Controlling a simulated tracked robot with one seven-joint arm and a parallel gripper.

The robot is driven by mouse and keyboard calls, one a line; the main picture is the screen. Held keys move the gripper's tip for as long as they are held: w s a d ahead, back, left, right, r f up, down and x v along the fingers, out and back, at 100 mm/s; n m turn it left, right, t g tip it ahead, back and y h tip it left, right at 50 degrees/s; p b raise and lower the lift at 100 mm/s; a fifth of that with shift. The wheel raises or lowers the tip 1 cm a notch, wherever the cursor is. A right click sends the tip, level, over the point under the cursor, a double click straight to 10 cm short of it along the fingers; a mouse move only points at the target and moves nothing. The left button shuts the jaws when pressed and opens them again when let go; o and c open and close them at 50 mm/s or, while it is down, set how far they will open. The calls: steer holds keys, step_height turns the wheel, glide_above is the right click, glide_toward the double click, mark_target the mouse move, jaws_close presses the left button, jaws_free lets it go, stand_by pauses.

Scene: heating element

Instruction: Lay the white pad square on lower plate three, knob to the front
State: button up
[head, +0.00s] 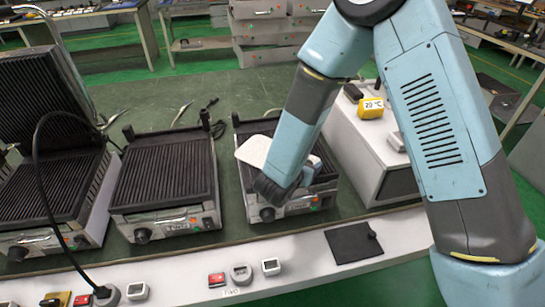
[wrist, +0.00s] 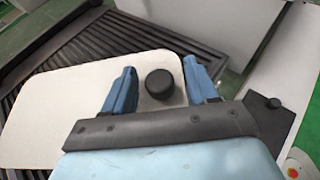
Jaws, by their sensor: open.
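The white pad (wrist: 75,105) has a black round knob (wrist: 160,84) near its right end. In the wrist view it lies over the dark ribbed lower plate three (wrist: 130,30), turned at an angle to the ribs. In the head view the pad (head: 254,151) shows over the third plate (head: 262,126), partly hidden by my arm. My gripper (wrist: 161,78) is open, with one blue finger on each side of the knob. Gaps show between the fingers and the knob. Whether the pad rests fully flat is hard to tell.
Two other ribbed grills stand to the left, a middle one (head: 165,170) and one with a raised lid (head: 40,100). A dark square pad with a knob (head: 352,247) lies on the bench front.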

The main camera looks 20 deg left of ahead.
steer(key=shift+c, duration=0.2)
jaws_close()
steer(key=shift+r, duration=0.15)
stand_by(0.3)
